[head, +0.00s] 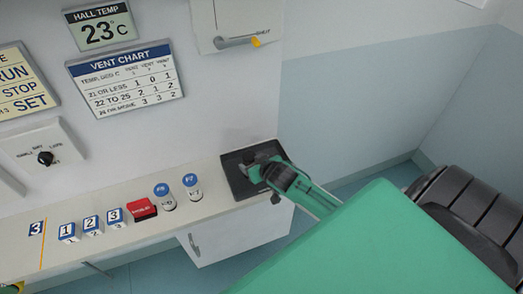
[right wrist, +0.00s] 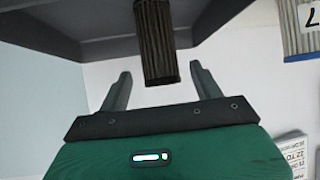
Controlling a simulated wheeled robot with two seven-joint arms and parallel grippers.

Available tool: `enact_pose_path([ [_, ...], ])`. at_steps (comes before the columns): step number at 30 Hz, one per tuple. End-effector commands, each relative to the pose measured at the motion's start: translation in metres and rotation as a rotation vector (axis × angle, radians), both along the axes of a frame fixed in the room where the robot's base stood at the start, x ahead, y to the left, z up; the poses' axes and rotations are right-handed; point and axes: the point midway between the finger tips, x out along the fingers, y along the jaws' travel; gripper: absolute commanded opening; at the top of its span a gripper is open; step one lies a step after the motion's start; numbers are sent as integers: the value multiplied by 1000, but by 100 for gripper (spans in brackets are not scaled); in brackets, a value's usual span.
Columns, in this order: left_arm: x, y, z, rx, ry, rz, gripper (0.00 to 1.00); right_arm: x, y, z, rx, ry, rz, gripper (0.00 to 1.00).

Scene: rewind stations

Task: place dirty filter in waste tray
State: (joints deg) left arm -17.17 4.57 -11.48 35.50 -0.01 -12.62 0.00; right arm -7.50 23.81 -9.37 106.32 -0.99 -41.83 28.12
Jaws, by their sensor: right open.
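The waste tray (head: 233,184) is a dark, shallow tray at the right end of the shelf. My right gripper (head: 256,170) is over it. In the right wrist view the dirty filter (right wrist: 157,45), a grey-brown pleated cylinder, shows in front of the dark tray (right wrist: 90,35). My open right gripper (right wrist: 162,82) has a finger on each side of the filter's near end, with gaps on both sides. The filter's far end is cut off by the picture edge. In the head view the gripper hides the filter.
Two blue-capped filters (head: 191,187) stand on the shelf left of the tray. A red block (head: 142,209) and several numbered blocks (head: 91,225) are farther left. A wall chart (head: 125,78) and a knob panel (head: 42,152) are behind. The shelf front edge is clear.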

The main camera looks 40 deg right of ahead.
Motion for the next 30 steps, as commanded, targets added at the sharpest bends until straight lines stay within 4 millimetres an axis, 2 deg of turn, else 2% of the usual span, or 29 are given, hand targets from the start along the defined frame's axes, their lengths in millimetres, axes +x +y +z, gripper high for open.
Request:
enact_pose_path([
  [6,0,0,-8,0,0,0,30,-30,2,19,0,0,0,66],
  [12,0,0,-11,0,0,0,30,-46,3,31,0,0,0,66],
  [30,0,0,-11,0,0,0,30,-50,3,34,0,-1,0,66],
])
